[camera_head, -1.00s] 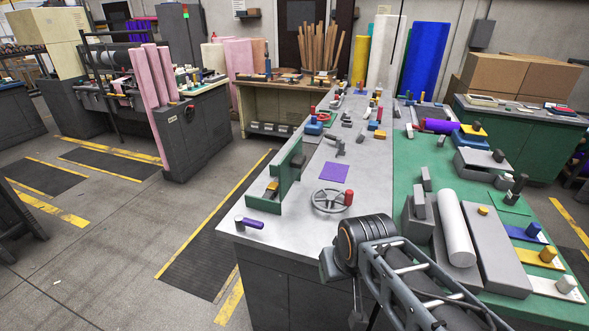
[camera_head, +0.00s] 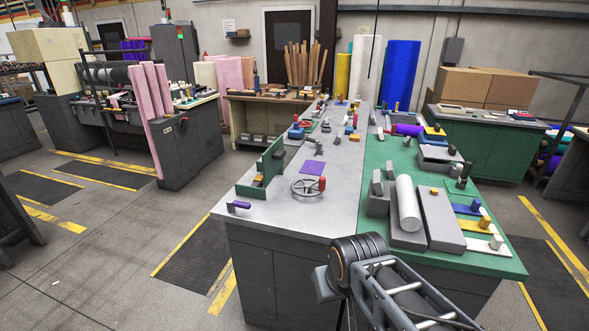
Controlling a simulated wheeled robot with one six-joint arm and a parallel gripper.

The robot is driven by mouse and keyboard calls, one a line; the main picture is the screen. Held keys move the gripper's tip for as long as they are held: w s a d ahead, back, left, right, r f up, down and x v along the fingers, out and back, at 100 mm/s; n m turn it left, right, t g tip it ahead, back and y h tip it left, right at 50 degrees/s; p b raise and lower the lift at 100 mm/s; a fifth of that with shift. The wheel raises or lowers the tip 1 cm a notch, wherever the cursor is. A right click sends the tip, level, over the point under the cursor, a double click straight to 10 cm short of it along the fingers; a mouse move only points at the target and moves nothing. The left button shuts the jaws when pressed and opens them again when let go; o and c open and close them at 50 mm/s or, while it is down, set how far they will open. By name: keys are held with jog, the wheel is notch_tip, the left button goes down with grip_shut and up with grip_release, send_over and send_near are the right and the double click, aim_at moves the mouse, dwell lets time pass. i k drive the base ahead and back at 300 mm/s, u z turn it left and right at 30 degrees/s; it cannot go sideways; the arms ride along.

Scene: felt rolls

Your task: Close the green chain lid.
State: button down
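A dark green panel (camera_head: 272,161) stands upright along the left edge of the grey worktop (camera_head: 335,165). It is the likeliest green chain lid, but its hinge and any chain are too small to make out. A low green base extends from it toward the front, with a small orange-yellow part (camera_head: 258,181) beside the panel. Nothing of mine touches the panel. My arm's dark joint and grey links show at the bottom, in front of the bench and well right of the panel. My gripper's fingers are not visible.
A grey handwheel with a red knob (camera_head: 309,187), a purple sheet (camera_head: 312,168) and a purple-handled tool (camera_head: 238,205) lie near the panel. A white roll (camera_head: 408,204) and grey blocks fill the green mat at right. The floor left of the bench is open.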

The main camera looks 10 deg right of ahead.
aim_at(272, 158)
jog(key=z, duration=0.35)
jog(key=k, duration=0.25)
jog(key=u, duration=1.35)
jog(key=i, duration=1.55)
jog(key=z, duration=0.8)
jog(key=i, duration=0.4)
jog(key=z, duration=0.35)
